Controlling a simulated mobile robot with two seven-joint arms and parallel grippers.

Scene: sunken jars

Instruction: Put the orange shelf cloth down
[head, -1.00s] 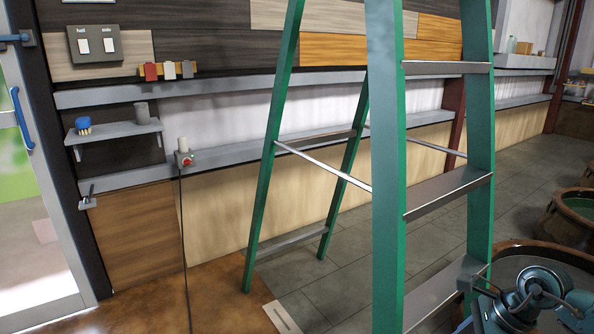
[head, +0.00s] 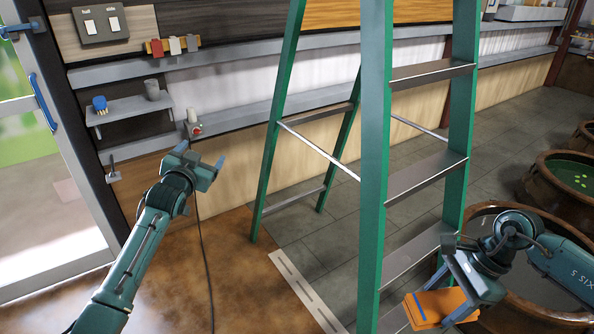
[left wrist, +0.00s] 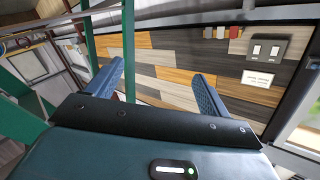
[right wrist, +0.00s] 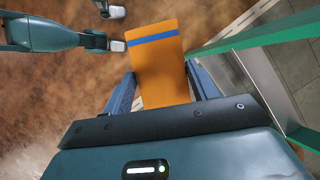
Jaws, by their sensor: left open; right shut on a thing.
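The orange shelf cloth (head: 437,307) is a flat folded piece with a blue stripe. It hangs in my right gripper (head: 452,268), low at the right of the head view, in front of the ladder's lower steps. In the right wrist view the cloth (right wrist: 160,72) sticks out from between the two fingers, its striped end away from the gripper. My left gripper (head: 187,158) is open and empty, in front of the wall below the small shelf. In the left wrist view its fingers (left wrist: 160,85) are spread apart with nothing between them.
A green stepladder (head: 374,160) stands between my grippers. A small grey shelf (head: 130,110) on the wall bears a blue brush-like thing (head: 100,104) and a grey cup (head: 152,89). Brown jars (head: 560,185) stand at the right. A slotted pale strip (head: 305,291) crosses the floor; brown floor at front left is clear.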

